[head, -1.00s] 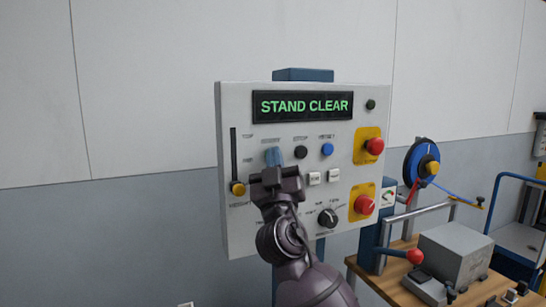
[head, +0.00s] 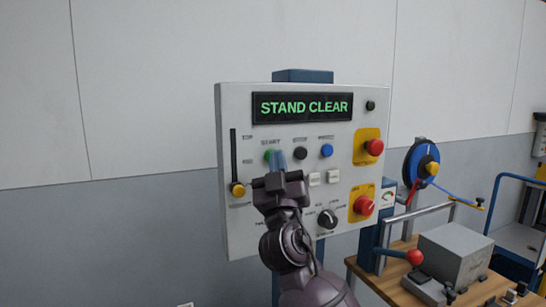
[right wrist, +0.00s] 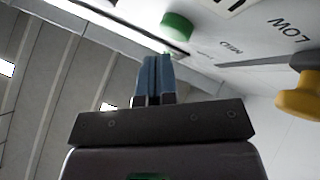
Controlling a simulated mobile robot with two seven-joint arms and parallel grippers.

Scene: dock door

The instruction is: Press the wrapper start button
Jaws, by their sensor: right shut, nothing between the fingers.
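The green start button (head: 268,155) sits under the START label at the upper left of the grey control panel (head: 345,240). It also shows in the right wrist view (right wrist: 177,27) as a raised green cap. My right gripper (head: 280,160) is shut and empty, with its blue fingers in front of the panel, partly overlapping the button's right side in the head view. In the right wrist view the closed fingertips (right wrist: 155,60) are just below the green cap, with a small gap in the picture. The display (head: 303,107) reads STAND CLEAR in green. My left gripper is out of view.
A black button (head: 301,153) and a blue button (head: 327,151) sit right of the start button. Red stops (head: 374,148) on yellow plates are at the panel's right. A yellow slider knob (head: 238,190) is at left. A wooden bench (head: 375,282) stands lower right.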

